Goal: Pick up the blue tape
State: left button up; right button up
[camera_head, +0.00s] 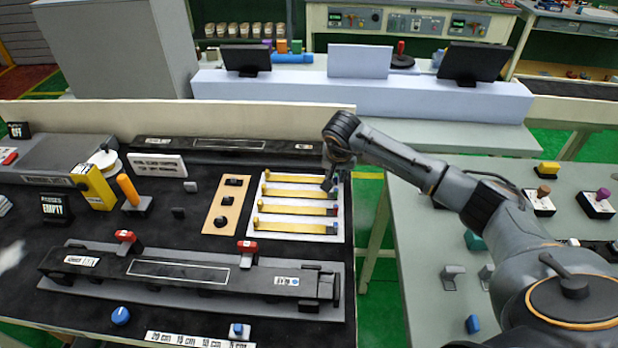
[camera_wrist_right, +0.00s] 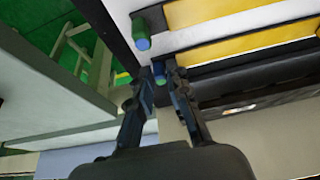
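A white panel (camera_head: 254,238) holds several yellow strips with small coloured end pieces; no separate roll of blue tape can be made out. The front strip (camera_head: 290,227) has a blue end at its right. My right gripper (camera_head: 328,184) is over the right end of the back strips. In the right wrist view, its fingertips (camera_wrist_right: 160,68) point at the panel's edge, with a small blue-green end piece (camera_wrist_right: 160,75) showing between them; whether they touch it is unclear. Another blue-tipped green piece (camera_wrist_right: 141,38) sits beside it. My left gripper is not in view.
A long black fixture (camera_head: 190,272) with red clamps lies in front of the panel. A tan switch plate (camera_head: 227,206) is to its left. A green-floored gap separates this bench from the grey right table (camera_head: 425,270). A low cream wall (camera_head: 200,115) runs behind.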

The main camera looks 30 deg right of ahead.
grip_shut()
jog(key=shift+r, duration=0.1)
